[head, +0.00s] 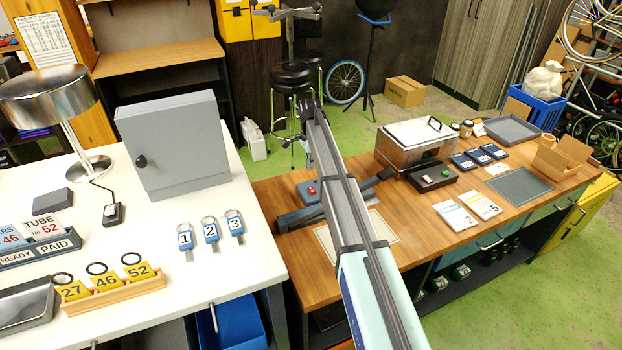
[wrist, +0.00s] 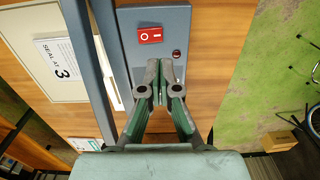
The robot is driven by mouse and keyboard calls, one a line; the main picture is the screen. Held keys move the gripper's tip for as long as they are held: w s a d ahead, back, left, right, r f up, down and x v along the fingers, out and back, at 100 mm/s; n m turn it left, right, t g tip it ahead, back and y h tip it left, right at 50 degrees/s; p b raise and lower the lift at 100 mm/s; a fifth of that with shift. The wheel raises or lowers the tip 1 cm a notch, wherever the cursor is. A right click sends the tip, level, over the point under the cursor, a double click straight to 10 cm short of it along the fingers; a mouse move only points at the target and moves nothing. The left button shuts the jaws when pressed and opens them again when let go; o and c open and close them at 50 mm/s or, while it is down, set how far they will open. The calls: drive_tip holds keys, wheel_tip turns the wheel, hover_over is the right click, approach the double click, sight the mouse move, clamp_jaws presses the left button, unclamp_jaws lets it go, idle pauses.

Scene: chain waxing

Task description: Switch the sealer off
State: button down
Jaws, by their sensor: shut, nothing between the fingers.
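The sealer is a long blue-grey device on the wooden bench. In the wrist view its body (wrist: 178,20) carries a red rocker switch (wrist: 150,35) marked O and I, with a small round red lamp (wrist: 177,54) beside it. I cannot tell which side of the switch is pressed or whether the lamp is lit. My gripper (wrist: 160,98) is shut and empty, with its fingertips just below the switch and lamp in the picture; contact is not visible. In the head view the sealer (head: 300,214) and its red switch (head: 311,190) show left of my arm, which hides my gripper.
A card reading "SEAL AT 3" (wrist: 62,58) lies beside the sealer. The white table (head: 225,285) with a grey cabinet (head: 175,145) is at left.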

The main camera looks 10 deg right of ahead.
drive_tip(key=shift+w+a+r+b, duration=0.1)
drive_tip(key=shift+r+b, duration=0.1)
drive_tip(key=shift+r, duration=0.65)
drive_tip(key=shift+w+d+r+b, duration=0.1)
drive_tip(key=shift+w+r+b, duration=0.1)
drive_tip(key=shift+r, duration=0.7)
drive_tip(key=shift+w+a+r+b, duration=0.1)
drive_tip(key=shift+r+b, duration=0.1)
drive_tip(key=shift+r, duration=0.65)
drive_tip(key=shift+s, duration=0.1)
